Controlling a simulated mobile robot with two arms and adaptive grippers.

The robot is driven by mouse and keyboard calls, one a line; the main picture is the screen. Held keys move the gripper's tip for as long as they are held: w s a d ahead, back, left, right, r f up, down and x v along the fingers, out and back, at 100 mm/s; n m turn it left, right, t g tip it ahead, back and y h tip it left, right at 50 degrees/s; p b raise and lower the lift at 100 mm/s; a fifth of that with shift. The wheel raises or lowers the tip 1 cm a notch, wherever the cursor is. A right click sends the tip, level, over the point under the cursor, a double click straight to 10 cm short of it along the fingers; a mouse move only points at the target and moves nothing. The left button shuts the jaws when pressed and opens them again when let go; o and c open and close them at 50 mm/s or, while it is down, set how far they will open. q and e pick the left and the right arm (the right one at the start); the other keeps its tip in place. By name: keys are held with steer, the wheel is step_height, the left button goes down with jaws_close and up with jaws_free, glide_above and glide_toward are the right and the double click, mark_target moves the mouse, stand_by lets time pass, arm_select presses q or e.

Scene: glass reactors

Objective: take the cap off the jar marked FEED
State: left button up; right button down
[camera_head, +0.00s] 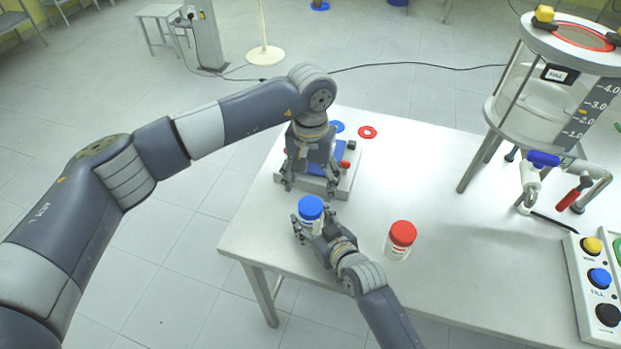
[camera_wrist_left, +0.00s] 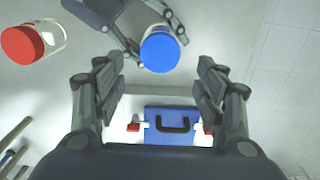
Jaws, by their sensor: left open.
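A jar with a blue cap (camera_head: 311,207) stands near the left edge of the white table. A jar with a red cap (camera_head: 402,233) stands to its right. I cannot read a FEED mark on either jar. Both caps are on; the blue cap (camera_wrist_left: 160,52) and red cap (camera_wrist_left: 22,43) also show in the left wrist view. My left gripper (camera_head: 309,187) is open and empty, pointing down just behind the blue-capped jar. My right gripper (camera_head: 312,228) has its fingers at the blue-capped jar's lower body; whether they grip it is unclear.
A grey box with a blue panel, black handle and red latches (camera_wrist_left: 172,122) lies under my left gripper. Red (camera_head: 367,132) and blue rings lie behind it. A glass reactor (camera_head: 545,95) and a button panel (camera_head: 585,285) stand right.

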mark_target(311, 205)
arm_select(q)
step_height(311, 205, down, 7)
steer(key=shift+f, duration=0.2)
arm_select(e)
steer(key=shift+f, duration=0.15)
arm_select(q)
steer(key=c, duration=1.1)
arm_select(e)
steer(key=shift+s, duration=0.1)
